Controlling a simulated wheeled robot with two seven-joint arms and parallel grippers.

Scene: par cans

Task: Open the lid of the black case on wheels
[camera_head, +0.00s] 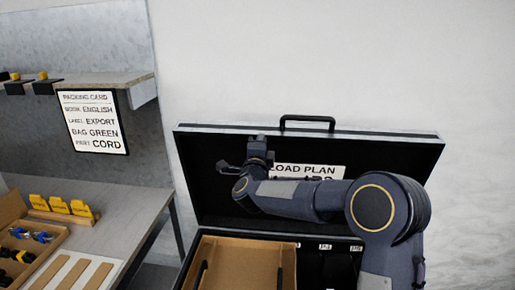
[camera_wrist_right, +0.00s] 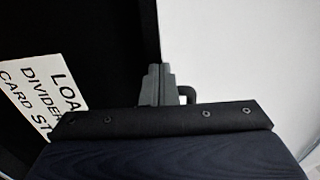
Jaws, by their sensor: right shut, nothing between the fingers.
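The black case's lid (camera_head: 205,190) stands raised and open, with its dark inner side facing me. A white load plan label (camera_head: 318,172) is fixed inside it, partly hidden by my right arm. The lid's handle (camera_head: 307,123) sticks up at the top edge. My right gripper (camera_head: 257,150) is shut and empty, in front of the lid's upper part. In the right wrist view the gripper (camera_wrist_right: 157,85) shows by the lid's edge, with the handle (camera_wrist_right: 188,95) just beyond; I cannot tell whether it touches the lid. My left gripper is out of view.
A cardboard box (camera_head: 235,255) sits in the case's open lower part, beside black compartments. A grey workbench (camera_head: 140,205) stands at left, with yellow holders (camera_head: 60,205) and a parts tray (camera_head: 60,238). A packing card (camera_head: 94,122) hangs from the shelf. A pale wall is behind.

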